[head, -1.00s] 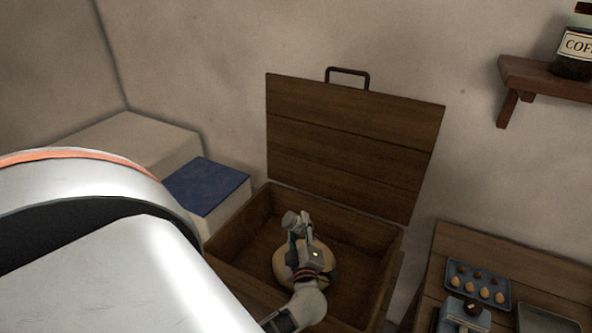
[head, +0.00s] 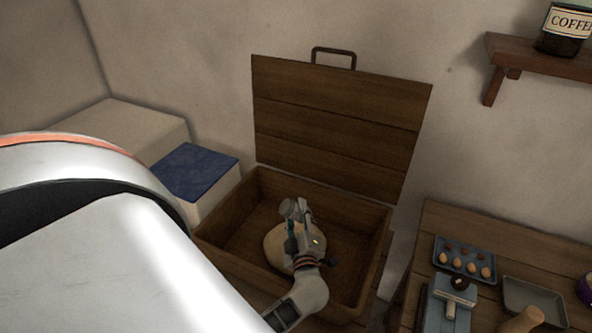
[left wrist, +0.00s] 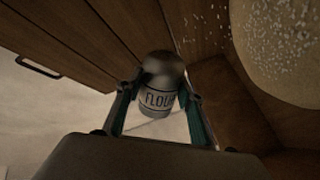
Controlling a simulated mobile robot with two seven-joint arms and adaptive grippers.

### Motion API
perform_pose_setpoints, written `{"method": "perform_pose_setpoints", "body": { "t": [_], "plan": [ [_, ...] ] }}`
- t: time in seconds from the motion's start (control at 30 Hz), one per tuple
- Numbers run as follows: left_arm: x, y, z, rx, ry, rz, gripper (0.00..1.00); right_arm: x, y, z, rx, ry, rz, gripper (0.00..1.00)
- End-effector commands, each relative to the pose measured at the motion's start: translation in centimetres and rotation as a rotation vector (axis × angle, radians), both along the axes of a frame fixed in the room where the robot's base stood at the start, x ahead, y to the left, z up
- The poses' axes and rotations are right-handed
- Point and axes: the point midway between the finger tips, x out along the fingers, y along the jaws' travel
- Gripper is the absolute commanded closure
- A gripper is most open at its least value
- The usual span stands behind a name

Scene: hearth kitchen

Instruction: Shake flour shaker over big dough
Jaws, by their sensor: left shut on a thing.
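My left gripper (head: 298,222) is shut on the flour shaker (head: 289,207), a small grey can. It is above the big dough, inside the open wooden box. In the left wrist view the shaker (left wrist: 160,85) shows its FLOUR label between the two fingers, and it appears tipped with its domed end downward. The big dough (head: 277,252) is a pale round mound on the box floor, partly hidden by my gripper. It also shows in the left wrist view (left wrist: 285,50), with white specks over it. More white specks show beside it. My right gripper is not in view.
The box (head: 222,227) has its lid (head: 335,125) raised against the wall. A blue-topped block (head: 195,172) stands to its left. To the right, a table (head: 450,222) holds an egg tray (head: 464,258), a grey tray (head: 535,300) and a scale. A coffee jar (head: 565,28) stands on a shelf.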

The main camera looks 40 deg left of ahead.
Motion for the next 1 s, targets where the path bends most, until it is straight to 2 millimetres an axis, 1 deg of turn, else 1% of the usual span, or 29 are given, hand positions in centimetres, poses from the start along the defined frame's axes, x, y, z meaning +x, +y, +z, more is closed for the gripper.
{"method": "perform_pose_setpoints", "body": {
  "t": [0.3, 0.77, 0.83, 1.0],
  "plan": [
    [-2.5, -0.8, 0.0, -0.001, 0.001, 0.000, 0.87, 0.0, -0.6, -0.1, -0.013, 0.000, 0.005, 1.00],
    [-4.8, -1.4, -0.4, -0.004, 0.009, 0.000, 0.87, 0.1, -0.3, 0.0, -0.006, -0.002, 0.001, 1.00],
    [-4.7, -1.4, -0.4, -0.002, 0.008, 0.000, 0.87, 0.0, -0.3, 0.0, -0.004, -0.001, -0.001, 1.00],
    [-3.7, -1.1, -0.4, -0.004, 0.006, 0.001, 0.87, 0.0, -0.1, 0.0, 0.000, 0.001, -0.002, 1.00]
  ]
}}
